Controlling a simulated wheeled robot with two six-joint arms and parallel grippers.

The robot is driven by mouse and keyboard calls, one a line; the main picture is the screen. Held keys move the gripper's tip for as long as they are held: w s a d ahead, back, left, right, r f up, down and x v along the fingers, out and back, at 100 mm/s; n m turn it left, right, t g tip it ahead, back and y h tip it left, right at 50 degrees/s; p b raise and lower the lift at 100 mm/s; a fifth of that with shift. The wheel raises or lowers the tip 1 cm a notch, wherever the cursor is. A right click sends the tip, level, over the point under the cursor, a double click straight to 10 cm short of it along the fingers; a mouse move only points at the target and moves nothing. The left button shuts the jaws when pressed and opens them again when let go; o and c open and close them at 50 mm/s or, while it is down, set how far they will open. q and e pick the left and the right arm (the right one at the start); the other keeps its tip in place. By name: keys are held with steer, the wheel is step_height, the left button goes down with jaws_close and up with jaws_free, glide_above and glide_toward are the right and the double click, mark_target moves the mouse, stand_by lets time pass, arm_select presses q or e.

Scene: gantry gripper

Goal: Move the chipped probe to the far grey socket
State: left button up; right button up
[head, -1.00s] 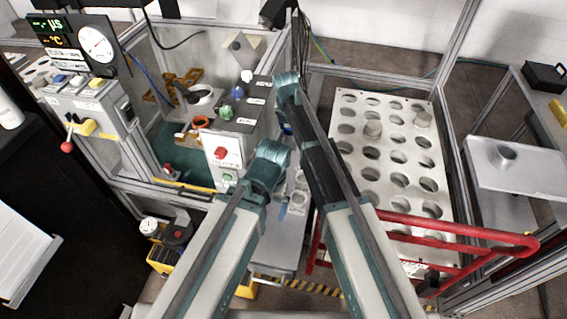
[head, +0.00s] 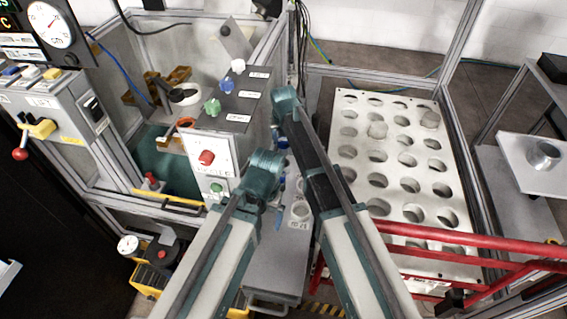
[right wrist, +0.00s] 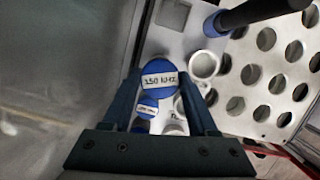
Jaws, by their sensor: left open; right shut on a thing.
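In the right wrist view my right gripper (right wrist: 160,82) is shut on a round blue-capped probe (right wrist: 160,66), whose label looks like "250 kHz". A second blue-capped probe (right wrist: 147,108) stands just behind it, between the fingers. A pale ring-shaped socket (right wrist: 204,66) is right of the held probe. I see no chip on either cap. In the head view my right gripper (head: 287,103) is the upper one and its fingertips are hidden. My left gripper (head: 267,165) is lower and open; its fingertips are hard to make out. Ring-shaped sockets (head: 300,211) show between my arms.
A pale plate with many round holes (head: 410,187) lies to the right, behind red rails (head: 465,257). A control box with coloured knobs (head: 225,115) stands close left of my grippers. A grey shelf (head: 545,178) bears a metal cup at far right.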

mark_target(284, 155)
arm_select(q)
step_height(284, 155, down, 9)
steer(key=b, duration=0.8)
arm_select(e)
step_height(284, 155, down, 9)
steer(key=shift+f, duration=0.1)
arm_select(q)
steer(key=shift+r, duration=0.1)
arm_select(e)
steer(key=shift+r, duration=0.2)
steer(key=shift+f, duration=0.1)
arm_select(q)
steer(key=shift+f, duration=0.25)
arm_select(e)
steer(key=o, duration=0.8)
steer(key=shift+f, duration=0.1)
arm_select(q)
steer(key=shift+r, duration=0.1)
arm_select(e)
steer(key=o, duration=0.5)
steer(key=shift+c, duration=0.2)
arm_select(q)
step_height(284, 155, up, 12)
steer(key=p, duration=1.1)
steer(key=shift+p, duration=0.35)
arm_select(e)
steer(key=v, duration=1.2)
steer(key=shift+r, duration=0.25)
